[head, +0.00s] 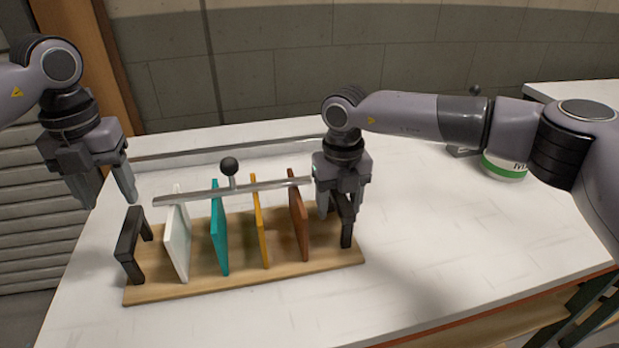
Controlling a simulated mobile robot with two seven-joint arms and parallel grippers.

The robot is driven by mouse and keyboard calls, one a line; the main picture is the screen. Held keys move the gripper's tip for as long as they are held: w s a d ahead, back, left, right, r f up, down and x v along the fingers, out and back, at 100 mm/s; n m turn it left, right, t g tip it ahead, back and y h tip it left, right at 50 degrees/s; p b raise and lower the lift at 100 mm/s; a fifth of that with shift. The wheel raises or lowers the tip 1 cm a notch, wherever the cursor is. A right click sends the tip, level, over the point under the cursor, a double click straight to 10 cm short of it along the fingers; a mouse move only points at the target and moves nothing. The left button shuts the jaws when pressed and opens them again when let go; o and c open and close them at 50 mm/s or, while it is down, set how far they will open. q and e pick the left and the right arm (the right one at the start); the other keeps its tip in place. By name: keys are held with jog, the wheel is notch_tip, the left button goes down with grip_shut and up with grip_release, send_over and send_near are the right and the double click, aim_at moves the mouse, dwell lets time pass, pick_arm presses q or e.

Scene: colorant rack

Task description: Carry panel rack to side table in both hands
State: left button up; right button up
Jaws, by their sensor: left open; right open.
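The panel rack has a wooden base (190,291) on the white table, with a black handle at each end. It holds a white panel (177,240), a teal panel (219,240), a yellow panel (260,225) and a brown panel (298,215), all upright. My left gripper (112,200) is open, above and left of the left handle (131,243), apart from it. My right gripper (341,207) is open and down at the right handle (347,228), partly covering it; I cannot tell whether it touches. The side table is not clearly identifiable.
A metal bar with a black ball knob (229,166) shows over the panels. A white and green container (503,166) stands at the right, partly behind my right arm. Another white surface (580,92) is at the far right. The table (430,270) right of the rack is clear.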

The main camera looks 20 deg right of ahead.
notch_tip(320, 180, up, 12)
jog(key=shift+r, duration=0.1)
dwell(0.4)
dwell(0.4)
